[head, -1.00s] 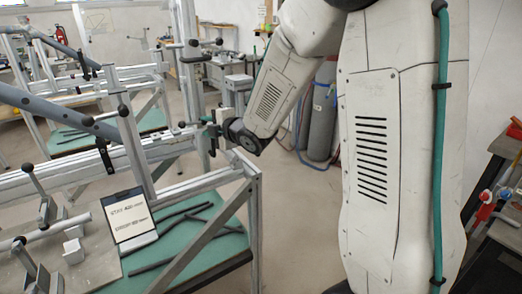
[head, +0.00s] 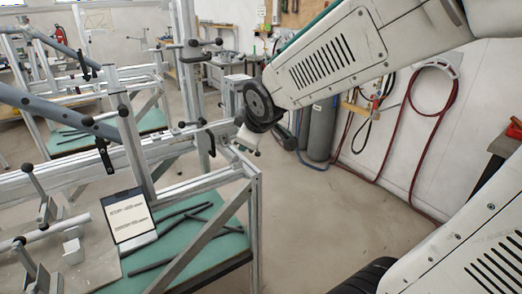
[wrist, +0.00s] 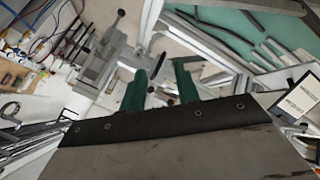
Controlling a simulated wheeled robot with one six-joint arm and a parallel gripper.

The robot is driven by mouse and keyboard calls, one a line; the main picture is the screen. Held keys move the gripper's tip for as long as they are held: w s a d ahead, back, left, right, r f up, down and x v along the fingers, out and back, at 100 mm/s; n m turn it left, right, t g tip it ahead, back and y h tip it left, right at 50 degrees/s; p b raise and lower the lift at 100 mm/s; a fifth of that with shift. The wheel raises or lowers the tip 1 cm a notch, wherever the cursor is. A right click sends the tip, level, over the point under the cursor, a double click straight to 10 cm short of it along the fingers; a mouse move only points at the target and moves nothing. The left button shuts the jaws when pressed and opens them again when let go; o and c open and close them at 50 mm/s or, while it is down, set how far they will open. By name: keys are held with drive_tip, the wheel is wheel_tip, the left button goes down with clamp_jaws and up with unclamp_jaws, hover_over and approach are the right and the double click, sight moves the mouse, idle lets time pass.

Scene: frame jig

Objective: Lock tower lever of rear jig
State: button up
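A metal tower post (head: 190,85) of a frame jig stands upright left of my arm in the head view. It carries an upper lever (head: 204,41) and a lower lever (head: 192,123), both with black knobs. I cannot tell which one is the task's lever. My gripper (wrist: 160,88) shows two green fingers, apart and with no clear object held, in the wrist view. A grey clamp block (wrist: 95,70) and a black-knobbed lever (wrist: 116,25) lie left of the fingers, apart from them. In the head view my wrist is right of the lower lever; the fingers are hidden.
A green-topped bench (head: 205,240) holds dark rods, with a sign (head: 128,216) at its left. Another jig (head: 90,90) stands behind at left. Grey cylinders (head: 318,130) and hoses (head: 445,90) are along the wall. The floor (head: 320,210) right of the bench is clear.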

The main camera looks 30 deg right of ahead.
drive_tip(key=s+m+g, duration=0.2)
drive_tip(key=s, duration=0.5)
drive_tip(key=shift+a+m, duration=0.4)
